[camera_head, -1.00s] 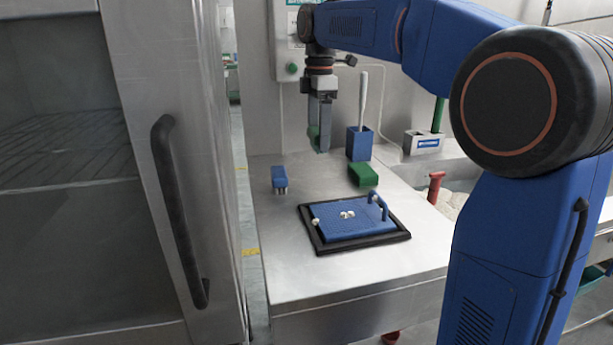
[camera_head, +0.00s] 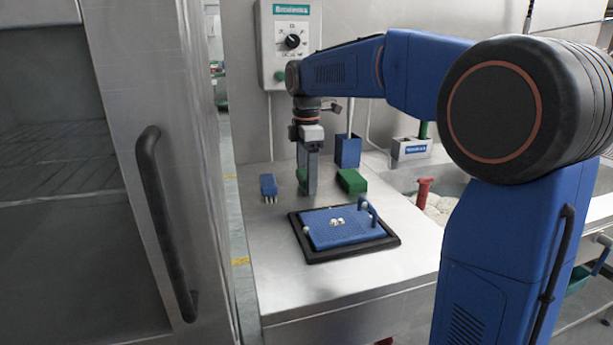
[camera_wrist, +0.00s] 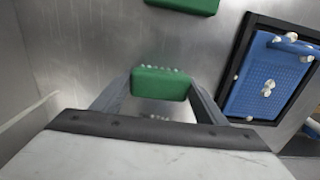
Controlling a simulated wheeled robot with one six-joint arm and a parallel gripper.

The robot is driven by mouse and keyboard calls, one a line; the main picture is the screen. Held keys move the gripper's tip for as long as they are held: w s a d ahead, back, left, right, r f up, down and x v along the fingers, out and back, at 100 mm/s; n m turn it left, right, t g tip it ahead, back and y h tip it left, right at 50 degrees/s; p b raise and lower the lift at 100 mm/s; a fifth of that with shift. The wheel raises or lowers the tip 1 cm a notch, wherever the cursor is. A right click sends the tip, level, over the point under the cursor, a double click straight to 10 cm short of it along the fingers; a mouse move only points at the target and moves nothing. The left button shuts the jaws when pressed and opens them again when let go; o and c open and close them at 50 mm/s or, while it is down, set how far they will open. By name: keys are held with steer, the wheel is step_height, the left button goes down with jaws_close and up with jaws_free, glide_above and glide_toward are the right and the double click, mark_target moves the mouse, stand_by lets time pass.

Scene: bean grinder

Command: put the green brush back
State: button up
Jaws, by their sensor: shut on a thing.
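My gripper (camera_head: 309,192) is shut on the green brush, a small green block that shows at its fingers in the head view (camera_head: 302,176). In the wrist view the green brush (camera_wrist: 161,84) sits between the two fingertips, with a row of pale bristle tips along its far edge. The gripper points down low over the steel counter, between a blue brush and a green block. I cannot tell whether the held brush touches the counter.
The green block (camera_head: 352,181) lies right, before a blue holder (camera_head: 348,150) with a white-handled tool. A blue plate with white bits lies in a black tray (camera_head: 390,241) nearer me. The counter's front left (camera_head: 278,270) is clear.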

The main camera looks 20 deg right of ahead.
steer(key=o, duration=1)
steer(key=shift+f, duration=0.15)
steer(key=shift+r, duration=6.15)
steer(key=shift+s, duration=0.15)
